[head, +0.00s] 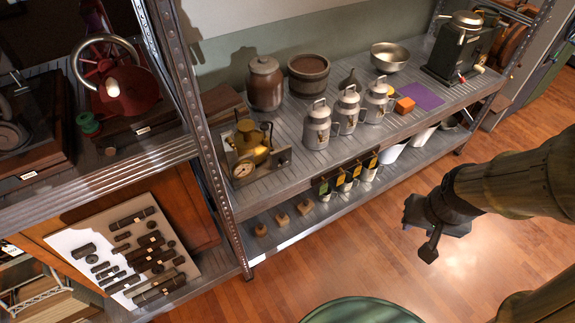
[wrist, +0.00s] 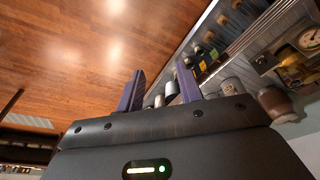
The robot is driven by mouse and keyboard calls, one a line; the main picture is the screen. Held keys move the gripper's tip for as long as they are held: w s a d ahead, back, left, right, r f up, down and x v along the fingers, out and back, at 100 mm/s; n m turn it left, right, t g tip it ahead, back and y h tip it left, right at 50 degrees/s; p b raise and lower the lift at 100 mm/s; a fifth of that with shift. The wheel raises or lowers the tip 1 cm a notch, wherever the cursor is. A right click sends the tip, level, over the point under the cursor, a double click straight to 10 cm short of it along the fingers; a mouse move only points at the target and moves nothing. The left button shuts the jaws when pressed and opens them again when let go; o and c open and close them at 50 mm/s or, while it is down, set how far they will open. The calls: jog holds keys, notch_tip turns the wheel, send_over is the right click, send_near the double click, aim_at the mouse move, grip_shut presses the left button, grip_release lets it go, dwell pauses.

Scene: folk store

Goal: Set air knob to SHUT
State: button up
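A brass device (head: 249,142) with a round gauge (head: 243,169) stands at the left end of the grey metal shelf in the head view. On its right side is a grey box with a small dark knob (head: 283,158); I cannot read any label or tell its setting. The gauge (wrist: 311,38) and brass body also show at the right edge of the wrist view, tilted. My gripper (head: 419,232) is over open floor, in front of and right of the shelf, well apart from the device. In the wrist view its two purple-grey fingers (wrist: 160,88) are spread with nothing between them.
A green round top (head: 362,311) is at the front. Wooden floor (head: 360,250) is clear.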

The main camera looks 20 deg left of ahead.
jog(key=shift+o, duration=1.4)
jog(key=shift+w+f, duration=0.2)
jog(key=shift+f, duration=0.05)
jog(key=w+a+f+n+t+y+b, duration=0.1)
jog(key=w+a+f+n+t+b, duration=0.2)
jog(key=w+f+b, duration=0.45)
jog(key=w+a+f+t+y+b, duration=0.2)
jog(key=w+a+f+t+b, duration=0.1)
jog(key=w+a+f+b, duration=0.45)
jog(key=w+a+f+n+t+y+b, duration=0.2)
jog(key=a+f+n+t+y+b, duration=0.1)
jog(key=a+f+y+b, duration=0.7)
jog(key=a+f+n+b, duration=0.1)
jog(key=a+f+b, duration=0.1)
jog(key=a+f, duration=0.2)
jog(key=shift+a+f+t, duration=0.15)
jog(key=shift+a+t, duration=0.15)
jog(key=shift+a, duration=0.4)
